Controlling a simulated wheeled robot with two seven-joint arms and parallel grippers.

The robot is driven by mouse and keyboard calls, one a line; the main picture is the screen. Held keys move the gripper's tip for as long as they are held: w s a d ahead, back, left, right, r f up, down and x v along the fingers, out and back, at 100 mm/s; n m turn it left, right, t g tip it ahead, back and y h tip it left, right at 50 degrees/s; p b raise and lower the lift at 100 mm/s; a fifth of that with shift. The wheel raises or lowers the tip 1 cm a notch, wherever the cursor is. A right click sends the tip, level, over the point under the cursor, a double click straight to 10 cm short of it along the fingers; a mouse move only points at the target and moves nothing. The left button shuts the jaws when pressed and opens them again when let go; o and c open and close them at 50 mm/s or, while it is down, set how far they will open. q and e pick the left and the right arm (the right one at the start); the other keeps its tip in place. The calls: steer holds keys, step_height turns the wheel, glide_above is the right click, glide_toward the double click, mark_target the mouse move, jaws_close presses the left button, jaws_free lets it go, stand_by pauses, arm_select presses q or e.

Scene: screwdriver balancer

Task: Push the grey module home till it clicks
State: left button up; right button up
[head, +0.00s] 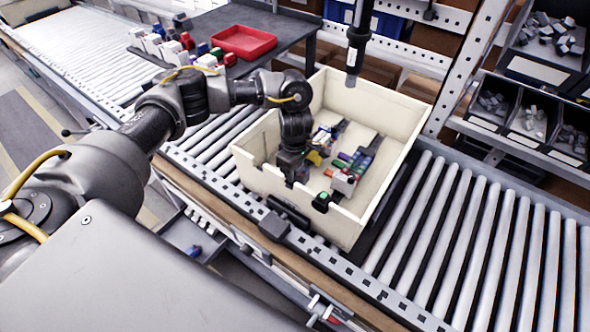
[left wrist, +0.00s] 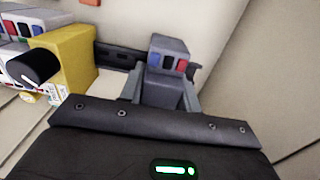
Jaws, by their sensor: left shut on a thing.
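My left gripper (head: 293,176) reaches down inside the cream open box (head: 392,110), at its near left side. In the left wrist view the gripper (left wrist: 165,98) is shut on a grey module (left wrist: 168,58) with dark, blue and red marks on its face. The module stands at a dark rail (left wrist: 122,54) on the box floor; I cannot tell whether it is fully seated. A yellow module (left wrist: 68,58) with a black knob stands left of it, with a gap between. In the head view my gripper hides the grey module. My right gripper is not in view.
A second rail with coloured modules (head: 356,165) lies right of the gripper in the box. The box walls stand close around the arm. A dark hanging screwdriver (head: 357,42) is above the far wall. A red tray (head: 243,42) and loose modules lie on the side table.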

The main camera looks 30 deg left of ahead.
arm_select(q)
steer(key=shift+f+b, duration=0.35)
stand_by(0.7)
steer(key=shift+c, duration=0.5)
steer(key=o, duration=1.3)
steer(key=shift+f, duration=0.15)
steer(key=shift+c, duration=0.2)
steer(key=shift+s, duration=0.15)
steer(key=r, duration=1.1)
steer(key=shift+w+b, duration=0.2)
steer(key=shift+b, duration=0.1)
